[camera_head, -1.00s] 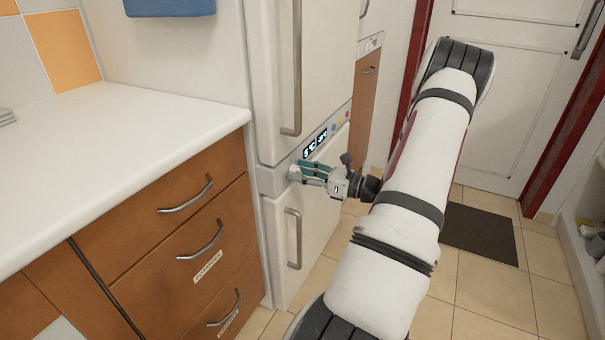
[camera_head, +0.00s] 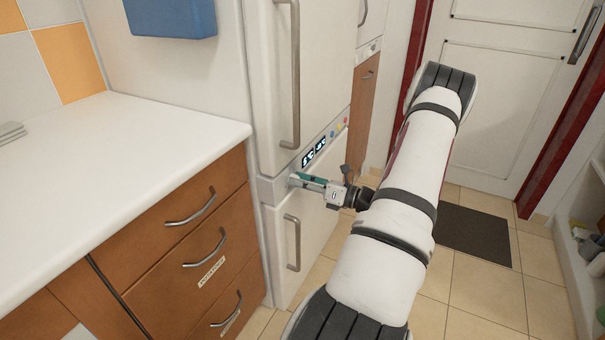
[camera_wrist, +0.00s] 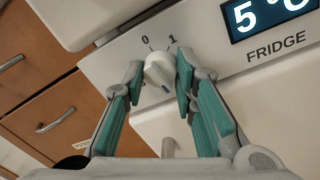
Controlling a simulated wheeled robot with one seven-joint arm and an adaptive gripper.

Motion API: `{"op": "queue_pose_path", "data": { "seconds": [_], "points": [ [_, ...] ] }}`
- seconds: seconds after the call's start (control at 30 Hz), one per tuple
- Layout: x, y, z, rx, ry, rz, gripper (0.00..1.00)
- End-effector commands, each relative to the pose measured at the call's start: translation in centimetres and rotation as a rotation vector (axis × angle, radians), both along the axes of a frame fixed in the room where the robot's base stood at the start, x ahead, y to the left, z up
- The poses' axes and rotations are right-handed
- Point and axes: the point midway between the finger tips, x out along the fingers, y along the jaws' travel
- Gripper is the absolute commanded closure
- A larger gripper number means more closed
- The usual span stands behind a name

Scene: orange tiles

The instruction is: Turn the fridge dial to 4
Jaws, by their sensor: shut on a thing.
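The white fridge dial (camera_wrist: 157,72) sits on the fridge's front panel, with the marks 0 and 1 printed above it in the wrist view. A small dark mark shows on its lower part; other numbers are hidden by the fingers or out of view. My gripper (camera_wrist: 159,62) has its teal-padded fingers on both sides of the dial, shut on it. In the head view my gripper (camera_head: 297,180) is at the left end of the fridge's control strip, and its fingers largely cover the dial. The fridge display (camera_wrist: 268,14) reads 5 °C, above the word FRIDGE.
Two long handles, upper (camera_head: 295,75) and lower (camera_head: 293,243), stand out from the fridge doors (camera_head: 325,215). A white counter (camera_head: 120,150) with wooden drawers (camera_head: 190,210) adjoins on the left. Open tiled floor and a dark mat (camera_head: 470,233) lie to the right.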

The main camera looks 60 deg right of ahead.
Motion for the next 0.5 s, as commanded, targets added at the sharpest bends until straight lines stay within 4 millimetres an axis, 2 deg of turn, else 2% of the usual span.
{"op": "queue_pose_path", "data": {
  "seconds": [0.5],
  "points": [
    [-0.05, 0.0, 0.03, 0.402, 0.033, -0.001, 1.0]
  ]
}}
